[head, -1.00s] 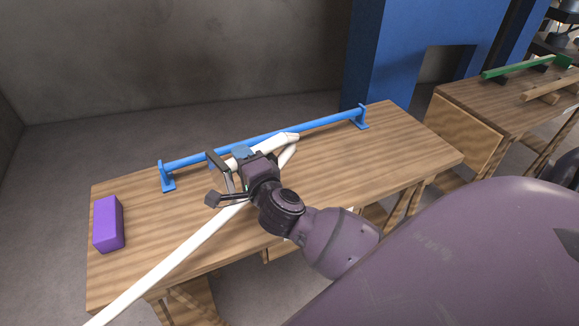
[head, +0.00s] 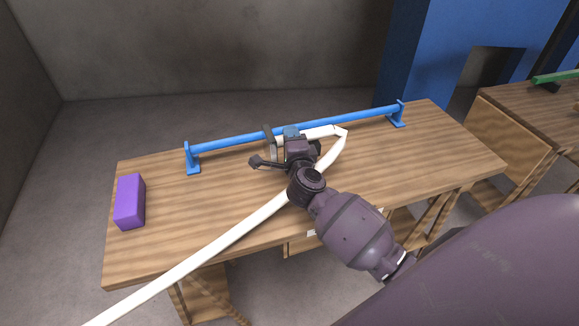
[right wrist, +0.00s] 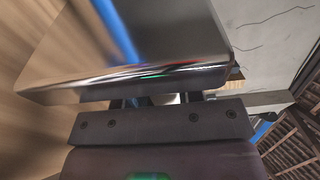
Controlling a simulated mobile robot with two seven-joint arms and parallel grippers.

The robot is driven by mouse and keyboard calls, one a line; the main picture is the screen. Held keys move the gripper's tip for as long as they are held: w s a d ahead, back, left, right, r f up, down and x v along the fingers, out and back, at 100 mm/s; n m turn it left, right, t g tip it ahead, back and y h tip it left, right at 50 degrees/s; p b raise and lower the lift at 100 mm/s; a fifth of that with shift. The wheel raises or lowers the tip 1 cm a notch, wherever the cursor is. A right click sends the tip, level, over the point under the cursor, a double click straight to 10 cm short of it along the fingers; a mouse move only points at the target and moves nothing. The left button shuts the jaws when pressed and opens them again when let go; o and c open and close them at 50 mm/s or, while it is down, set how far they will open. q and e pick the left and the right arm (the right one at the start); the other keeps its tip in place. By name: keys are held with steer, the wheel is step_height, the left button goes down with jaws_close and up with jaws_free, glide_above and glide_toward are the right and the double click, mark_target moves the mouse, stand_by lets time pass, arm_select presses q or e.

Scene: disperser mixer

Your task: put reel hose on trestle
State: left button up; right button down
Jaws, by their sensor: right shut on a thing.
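My right gripper (head: 283,141) is over the wooden table, shut on the white hose (head: 205,244) near its end. The hose runs up from the lower left, passes beneath or behind my right wrist, bends sharply at the right and comes back to the gripper. A blue bar on two end feet (head: 230,140) stands along the table's back edge. The gripper and held hose end are close in front of its middle; I cannot tell whether they touch. My left gripper is not in view.
A purple block (head: 129,202) stands at the table's left end. The wooden table (head: 430,150) is bare on its right part. A second table with a green bar (head: 556,76) stands at the right. A blue structure (head: 425,50) rises behind.

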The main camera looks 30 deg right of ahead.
step_height(320, 180, down, 2)
step_height(320, 180, down, 6)
steer(key=b, duration=0.3)
steer(key=shift+f+b, duration=0.2)
steer(key=shift+b, duration=0.1)
steer(key=shift+f, duration=0.1)
steer(key=shift+r, duration=0.2)
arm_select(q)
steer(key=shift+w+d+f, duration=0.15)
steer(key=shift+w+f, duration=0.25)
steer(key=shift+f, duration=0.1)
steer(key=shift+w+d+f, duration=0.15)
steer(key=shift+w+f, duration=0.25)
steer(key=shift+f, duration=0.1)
arm_select(e)
steer(key=shift+f, duration=0.1)
steer(key=shift+f, duration=0.1)
